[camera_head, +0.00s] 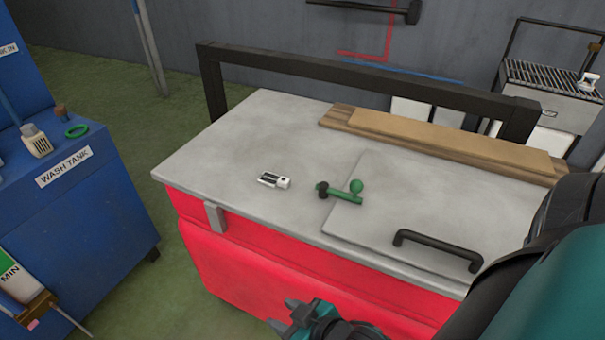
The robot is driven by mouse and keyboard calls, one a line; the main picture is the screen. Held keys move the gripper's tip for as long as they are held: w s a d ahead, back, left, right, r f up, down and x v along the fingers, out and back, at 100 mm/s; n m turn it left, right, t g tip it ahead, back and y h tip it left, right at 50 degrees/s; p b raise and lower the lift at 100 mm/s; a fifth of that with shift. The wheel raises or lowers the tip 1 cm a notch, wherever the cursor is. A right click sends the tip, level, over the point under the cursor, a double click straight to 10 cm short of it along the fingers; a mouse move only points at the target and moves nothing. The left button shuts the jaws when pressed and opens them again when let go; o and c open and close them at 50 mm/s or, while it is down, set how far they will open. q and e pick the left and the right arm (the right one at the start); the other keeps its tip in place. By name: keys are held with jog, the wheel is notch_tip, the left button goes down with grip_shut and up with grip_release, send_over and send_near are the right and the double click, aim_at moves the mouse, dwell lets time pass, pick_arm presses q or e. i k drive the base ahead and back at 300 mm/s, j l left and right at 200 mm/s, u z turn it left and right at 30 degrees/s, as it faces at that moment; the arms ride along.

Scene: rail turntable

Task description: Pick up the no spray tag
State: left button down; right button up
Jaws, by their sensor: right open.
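A small white item with dark marks (274,181) lies flat on the grey top of the red cabinet, left of a green lever. Its print is too small to read, so I cannot tell whether it is the no spray tag. No other tag that reads "no spray" shows. My right gripper (283,315) is at the bottom edge of the picture, in front of the red cabinet and below its top. It is open, and nothing shows between its fingers. My left gripper is not in view.
The grey top (240,135) bears a green lever (345,194), a black handle (437,248) and wooden boards (440,138). A black rail (350,83) runs along its back. A blue wash tank (75,215) stands at the left, with a green floor gap between.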

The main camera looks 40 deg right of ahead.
aim_at(268, 179)
jog(key=i+j+z, duration=0.15)
jog(key=z, duration=0.2)
jog(key=i+j+z, duration=0.1)
jog(key=z, duration=0.25)
jog(key=j+z, duration=0.35)
jog(key=i, duration=0.05)
